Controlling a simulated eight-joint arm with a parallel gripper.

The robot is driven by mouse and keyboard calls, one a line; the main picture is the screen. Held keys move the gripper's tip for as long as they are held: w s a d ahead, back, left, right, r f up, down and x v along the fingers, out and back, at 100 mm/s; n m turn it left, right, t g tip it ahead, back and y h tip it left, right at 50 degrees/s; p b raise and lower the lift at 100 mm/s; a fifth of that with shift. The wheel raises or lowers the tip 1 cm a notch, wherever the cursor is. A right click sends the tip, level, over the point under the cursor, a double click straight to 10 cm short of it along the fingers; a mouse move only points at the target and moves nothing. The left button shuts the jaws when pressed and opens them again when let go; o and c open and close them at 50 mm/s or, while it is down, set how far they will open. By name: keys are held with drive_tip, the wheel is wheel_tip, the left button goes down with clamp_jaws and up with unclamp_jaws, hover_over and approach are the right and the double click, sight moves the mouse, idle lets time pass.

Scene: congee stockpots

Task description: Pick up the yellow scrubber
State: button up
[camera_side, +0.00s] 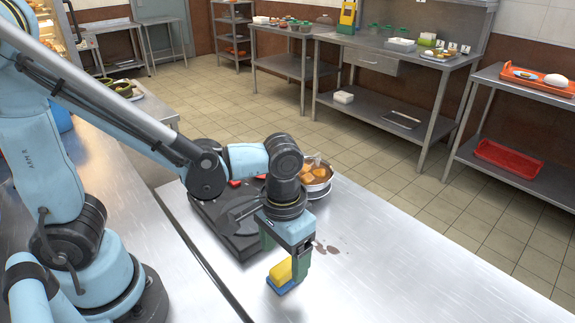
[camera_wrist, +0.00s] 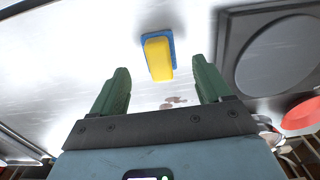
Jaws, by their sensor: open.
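The yellow scrubber (camera_side: 281,271) is a yellow block on a blue base, resting on the steel counter (camera_side: 400,260). My gripper (camera_side: 282,262) is right by it in the side view, with one green finger overlapping the scrubber's edge. In the wrist view the scrubber (camera_wrist: 158,57) lies beyond the fingertips, between their lines. My gripper (camera_wrist: 163,82) is open there, its two green fingers wide apart and nothing between them. I cannot tell the exact height of the fingers above the counter.
A black stove (camera_side: 235,225) stands behind my gripper, with a pot of orange-brown food (camera_side: 316,177) near it. Dark brown spots (camera_side: 327,248) mark the counter beside my gripper. The counter to the right is clear.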

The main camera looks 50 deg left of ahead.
sight(285, 266)
drive_tip(key=shift+w+f, duration=0.1)
drive_tip(key=shift+f, duration=2.1)
drive_tip(key=c, duration=1.2)
drive_tip(key=shift+c, duration=0.2)
drive_tip(key=shift+r, duration=0.1)
drive_tip(key=shift+r, duration=0.45)
wheel_tip(285, 266, up, 3)
drive_tip(key=shift+r, duration=0.15)
drive_tip(key=s+d+r, duration=0.6)
drive_tip(key=s, duration=0.3)
drive_tip(key=shift+s+d+r, duration=0.3)
drive_tip(key=shift+s+d, duration=0.05)
